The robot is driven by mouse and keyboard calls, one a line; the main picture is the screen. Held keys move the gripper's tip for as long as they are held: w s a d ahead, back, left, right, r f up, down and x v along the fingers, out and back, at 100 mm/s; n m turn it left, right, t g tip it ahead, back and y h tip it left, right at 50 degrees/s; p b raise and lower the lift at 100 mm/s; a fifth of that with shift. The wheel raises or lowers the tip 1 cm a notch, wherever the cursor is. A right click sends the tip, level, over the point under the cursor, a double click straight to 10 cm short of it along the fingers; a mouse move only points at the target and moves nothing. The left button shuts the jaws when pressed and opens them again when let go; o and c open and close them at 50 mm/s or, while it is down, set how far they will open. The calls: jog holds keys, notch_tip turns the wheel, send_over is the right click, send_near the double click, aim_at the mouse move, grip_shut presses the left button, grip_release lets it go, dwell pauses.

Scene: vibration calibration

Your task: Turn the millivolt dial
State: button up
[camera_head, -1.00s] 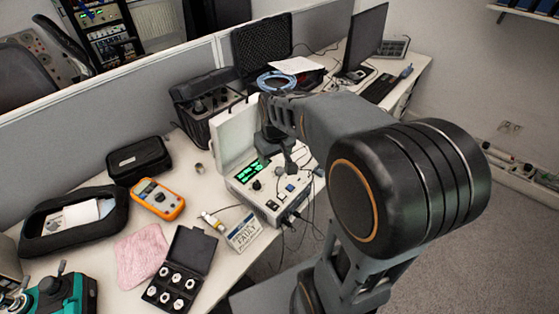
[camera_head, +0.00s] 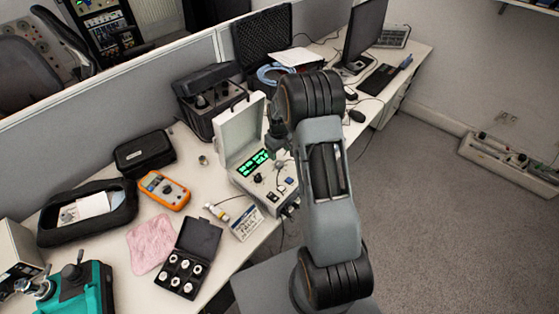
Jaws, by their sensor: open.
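The calibrator is an open white case (camera_head: 240,130) standing near the table's front edge, with lit green displays (camera_head: 253,164) on its panel. A small black knob (camera_head: 258,178) sits below the displays; the labels are too small to read, so I cannot tell which control is the millivolt dial. My gripper (camera_head: 279,158) points down over the panel's rear right part, close above it. It is open, with nothing seen between its jaws. The jaws are small and dark here, and the gripper hides some of the panel. I cannot tell whether it touches a control.
Cables hang at the table's front edge.

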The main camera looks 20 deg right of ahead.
aim_at(279, 163)
jog(key=shift+f+p, duration=0.55)
jog(key=shift+f, duration=2.95)
jog(key=shift+c, duration=0.2)
jog(key=c, duration=0.9)
